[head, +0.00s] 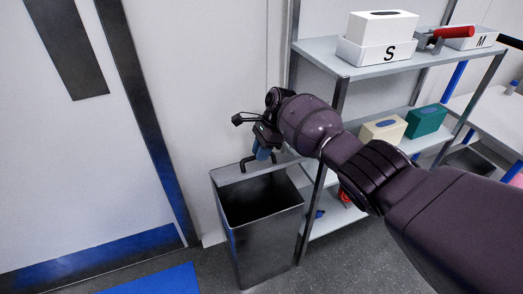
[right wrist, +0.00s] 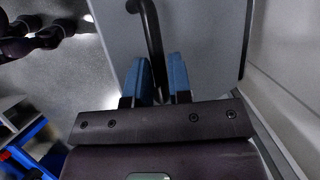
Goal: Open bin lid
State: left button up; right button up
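A tall grey bin (head: 262,240) stands on the floor in the head view, its top uncovered and its dark inside showing. Its grey lid (head: 228,174) is tilted up at the back rim, seen nearly edge-on, with a dark bar handle (head: 247,162). My right gripper (head: 262,152) is at the handle. In the right wrist view, the blue fingers (right wrist: 160,80) sit close together on both sides of the dark handle (right wrist: 152,35), with the lid (right wrist: 200,35) behind. Part of the handle is hidden by the gripper in the head view. My left gripper is not in view.
A shelf unit (head: 360,68) stands right of the bin, close to my right arm, holding boxes and a red-handled tool (head: 452,33). A door (head: 85,150) is at left. A blue mat (head: 160,281) lies on the floor left of the bin.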

jog(key=o, duration=0.3)
jog(key=shift+w+a+f, duration=0.1)
jog(key=shift+w+f, duration=0.05)
jog(key=shift+f, duration=0.45)
jog(key=shift+o, duration=0.2)
jog(key=shift+r, duration=0.35)
jog(key=p+v, duration=0.1)
jog(key=v, duration=0.6)
jog(key=shift+r+p, duration=0.15)
jog(key=shift+p, duration=0.15)
jog(key=shift+c, duration=0.3)
